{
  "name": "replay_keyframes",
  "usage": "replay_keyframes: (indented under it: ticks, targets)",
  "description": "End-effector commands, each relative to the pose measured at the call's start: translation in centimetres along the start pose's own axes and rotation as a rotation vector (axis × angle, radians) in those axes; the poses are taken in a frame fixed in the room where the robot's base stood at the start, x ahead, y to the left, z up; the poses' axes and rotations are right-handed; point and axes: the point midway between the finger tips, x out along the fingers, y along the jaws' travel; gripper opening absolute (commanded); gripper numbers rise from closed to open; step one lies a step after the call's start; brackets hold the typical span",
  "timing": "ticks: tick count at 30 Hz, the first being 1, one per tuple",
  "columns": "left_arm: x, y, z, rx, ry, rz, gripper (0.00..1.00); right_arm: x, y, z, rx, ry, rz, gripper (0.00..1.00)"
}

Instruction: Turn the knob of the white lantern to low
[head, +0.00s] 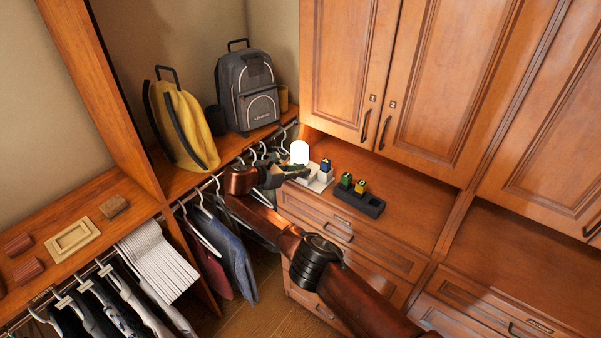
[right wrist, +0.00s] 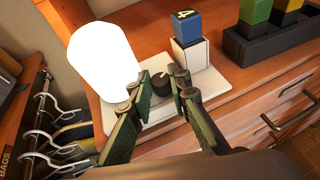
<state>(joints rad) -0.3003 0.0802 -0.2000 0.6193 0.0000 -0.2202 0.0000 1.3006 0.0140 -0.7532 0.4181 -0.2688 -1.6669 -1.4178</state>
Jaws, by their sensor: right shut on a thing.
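The white lantern (head: 300,152) glows on a pale base plate (head: 318,186) on the wooden counter. In the right wrist view the lantern (right wrist: 103,62) is at the left, and its small dark knob (right wrist: 161,84) sits on the base plate (right wrist: 210,87). My right gripper (head: 294,174) reaches in over the front of the plate. In the right wrist view its two fingertips (right wrist: 163,80) stand on either side of the knob, shut on it. The knob's setting cannot be read. My left gripper is not in view.
A blue block (right wrist: 188,27) marked 4 rests on a white block (right wrist: 190,55) beside the knob. A dark tray (head: 360,204) holds green (head: 346,180) and yellow (head: 360,186) blocks. Hangers (right wrist: 50,140) hang left. A grey backpack (head: 249,92) and yellow bag (head: 183,125) stand behind.

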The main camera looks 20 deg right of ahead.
Motion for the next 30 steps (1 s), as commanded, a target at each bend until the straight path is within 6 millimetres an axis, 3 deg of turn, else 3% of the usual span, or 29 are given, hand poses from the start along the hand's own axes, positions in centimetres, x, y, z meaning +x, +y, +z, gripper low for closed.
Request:
replay_keyframes:
  ticks: [9, 10, 18, 30]
  targets:
    - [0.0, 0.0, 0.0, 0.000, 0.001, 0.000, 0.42, 0.1, -0.1, -0.2, -0.001, 0.004, -0.003, 0.00]
    - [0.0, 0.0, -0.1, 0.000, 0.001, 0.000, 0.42, 0.1, -0.1, -0.2, -0.001, 0.004, -0.003, 0.18]
    - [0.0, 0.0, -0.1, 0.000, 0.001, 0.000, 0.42, 0.1, 0.0, -0.1, 0.000, 0.002, -0.001, 0.35]
    - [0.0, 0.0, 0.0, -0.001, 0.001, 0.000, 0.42, -0.9, 0.1, 0.0, 0.000, 0.001, 0.003, 0.35]
